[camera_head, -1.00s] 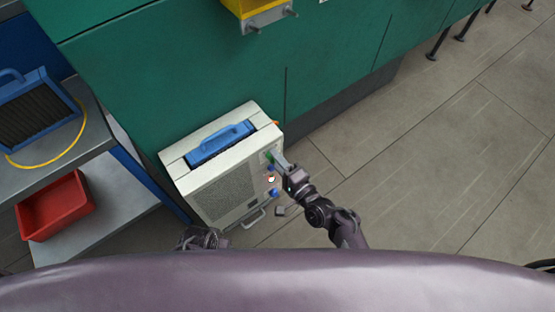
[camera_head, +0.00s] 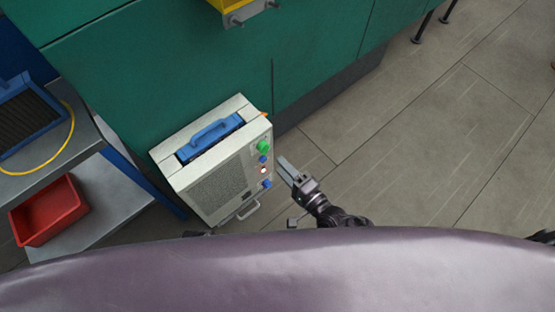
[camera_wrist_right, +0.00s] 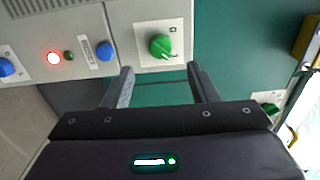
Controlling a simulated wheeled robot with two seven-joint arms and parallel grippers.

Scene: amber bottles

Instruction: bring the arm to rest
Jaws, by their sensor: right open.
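My right gripper (camera_head: 288,171) is open and empty, to the right of a white machine (camera_head: 223,185) and apart from it in the head view. In the right wrist view its two fingers (camera_wrist_right: 160,88) are spread, with the machine's green knob (camera_wrist_right: 160,46) beyond the gap between them. The green knob also shows in the head view (camera_head: 264,146), on the machine's front panel above blue knobs and a lit red lamp (camera_wrist_right: 54,58). My left gripper cannot be made out; only a dark bit of the arm shows at the lower edge.
A green cabinet (camera_head: 180,60) stands behind the machine. A grey shelf (camera_head: 100,195) at left holds a red bin (camera_head: 48,210), with a blue-framed tray (camera_head: 30,115) above. The tiled floor (camera_head: 420,150) at right is open.

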